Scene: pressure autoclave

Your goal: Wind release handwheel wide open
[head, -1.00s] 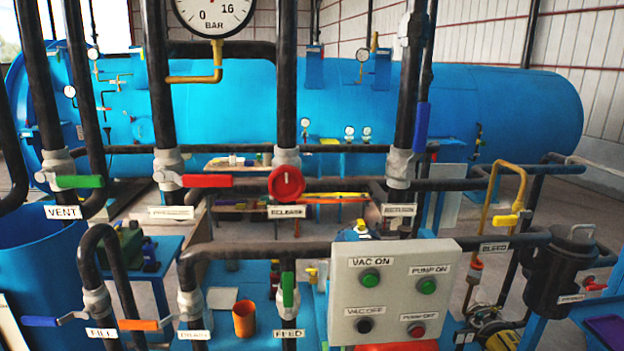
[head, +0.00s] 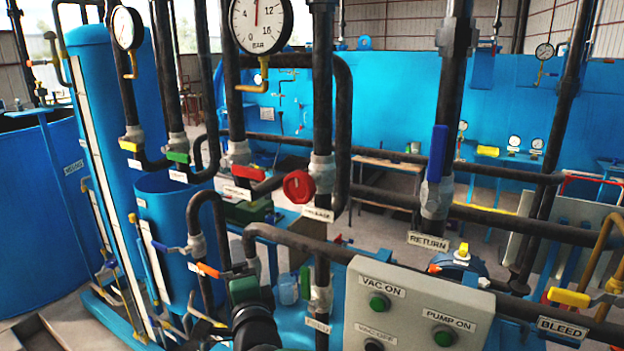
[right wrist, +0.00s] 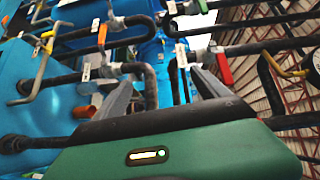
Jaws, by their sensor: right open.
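The red release handwheel (head: 298,186) is on a dark vertical pipe left of centre in the head view, above its RELEASE label (head: 318,213). I cannot surely pick it out in the right wrist view. My right gripper (right wrist: 160,78) shows there with its two grey fingers apart and nothing visible between them. A green and black part of my arm is at the bottom of the head view, below and left of the handwheel and apart from it. My left gripper is not in view.
A control box (head: 405,305) with green buttons stands low in front. The RETURN valve's blue lever (head: 438,153) is to the right of the handwheel. A red lever (head: 248,172) is close on its left. A pressure gauge (head: 261,22) hangs above.

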